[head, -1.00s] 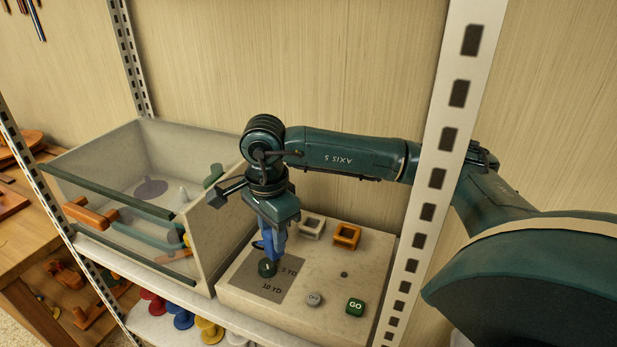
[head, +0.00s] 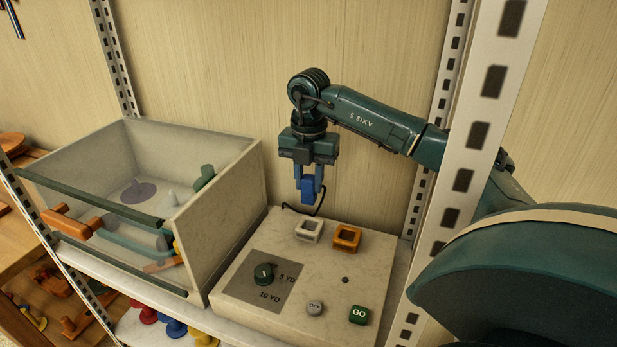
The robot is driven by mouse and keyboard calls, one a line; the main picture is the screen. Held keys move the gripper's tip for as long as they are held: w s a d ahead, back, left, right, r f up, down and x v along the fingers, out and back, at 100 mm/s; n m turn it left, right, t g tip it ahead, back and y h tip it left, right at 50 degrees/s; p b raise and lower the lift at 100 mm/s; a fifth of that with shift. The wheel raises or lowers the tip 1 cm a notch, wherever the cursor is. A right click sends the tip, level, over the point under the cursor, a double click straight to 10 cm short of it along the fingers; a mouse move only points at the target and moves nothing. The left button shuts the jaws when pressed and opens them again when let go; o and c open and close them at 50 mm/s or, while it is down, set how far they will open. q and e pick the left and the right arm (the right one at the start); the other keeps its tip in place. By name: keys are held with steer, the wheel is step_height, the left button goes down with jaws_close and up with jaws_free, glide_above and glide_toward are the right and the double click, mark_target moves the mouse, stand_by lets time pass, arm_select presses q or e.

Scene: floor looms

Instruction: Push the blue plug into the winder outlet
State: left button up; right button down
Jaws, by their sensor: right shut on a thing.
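My right gripper (head: 310,182) is shut on the blue plug (head: 308,191) and holds it above the back of the winder box (head: 233,303). A dark cord hangs from the plug and curves down to the box's back edge. Two square sockets stand on the box top: a white one (head: 309,230) and an orange one (head: 347,238). The plug is above and slightly behind the white socket, apart from it. I cannot tell which socket is the outlet. My left gripper is not in view.
A dial (head: 263,274), a grey OFF button (head: 314,308) and a green GO button (head: 358,315) sit on the box. A clear-fronted bin (head: 232,217) stands to its left. A perforated shelf post (head: 480,137) rises in front of my right arm.

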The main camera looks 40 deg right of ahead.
steer(key=shift+d+m, duration=0.2)
steer(key=shift+m, duration=0.2)
